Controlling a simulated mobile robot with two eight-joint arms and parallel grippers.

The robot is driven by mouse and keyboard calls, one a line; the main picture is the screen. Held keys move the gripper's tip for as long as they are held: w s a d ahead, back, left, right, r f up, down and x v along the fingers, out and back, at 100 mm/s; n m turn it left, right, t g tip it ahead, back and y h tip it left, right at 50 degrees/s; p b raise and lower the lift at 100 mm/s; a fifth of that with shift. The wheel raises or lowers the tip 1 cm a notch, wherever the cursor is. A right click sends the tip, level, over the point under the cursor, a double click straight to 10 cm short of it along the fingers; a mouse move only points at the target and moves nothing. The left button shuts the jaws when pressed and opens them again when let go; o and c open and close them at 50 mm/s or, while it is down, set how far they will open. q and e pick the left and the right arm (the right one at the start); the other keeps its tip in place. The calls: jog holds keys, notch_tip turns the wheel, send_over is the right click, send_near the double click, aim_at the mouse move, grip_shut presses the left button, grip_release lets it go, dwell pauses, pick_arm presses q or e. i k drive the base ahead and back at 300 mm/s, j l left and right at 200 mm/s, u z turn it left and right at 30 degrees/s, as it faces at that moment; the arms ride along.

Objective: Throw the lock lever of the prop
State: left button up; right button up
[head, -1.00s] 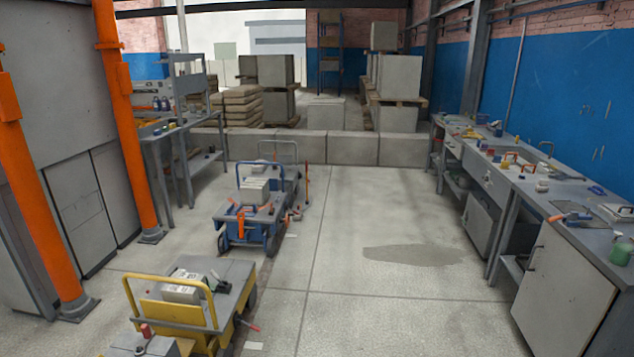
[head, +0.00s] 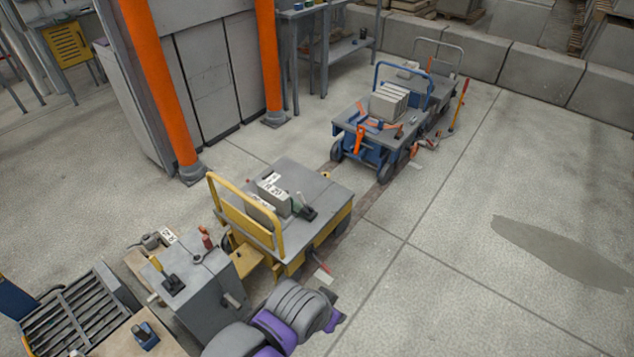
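Two orange posts, which look like props, stand in front of the grey panel (head: 205,75) at the upper left of the head view. The nearer post (head: 160,85) leans slightly and ends in a grey foot on the floor. The farther post (head: 268,60) ends in a similar foot. Their upper ends are out of frame, and I cannot make out a lock lever on either. Part of my grey and purple arm shows at the bottom middle, well short of the posts. Neither gripper is in view.
A yellow cart (head: 320,190) and a grey box-like unit (head: 200,285) stand between me and the posts. A blue cart (head: 385,130) stands farther back. A slatted rack (head: 75,315) is at lower left. The floor at right is clear, with a dark patch (head: 560,250).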

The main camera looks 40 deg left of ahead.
aim_at(301, 197)
jog(key=i+u, duration=0.15)
jog(key=i, duration=1.55)
jog(key=i+u, duration=0.35)
jog(key=i+l+u, duration=0.15)
jog(key=i+u, duration=0.2)
jog(key=i, duration=0.15)
jog(key=i+l+u, duration=0.3)
jog(key=i+j+u, duration=0.2)
jog(key=i, duration=0.25)
jog(key=i+j+u, duration=0.2)
jog(key=i, duration=0.25)
jog(key=l+z, duration=0.1)
jog(key=z, duration=8.05)
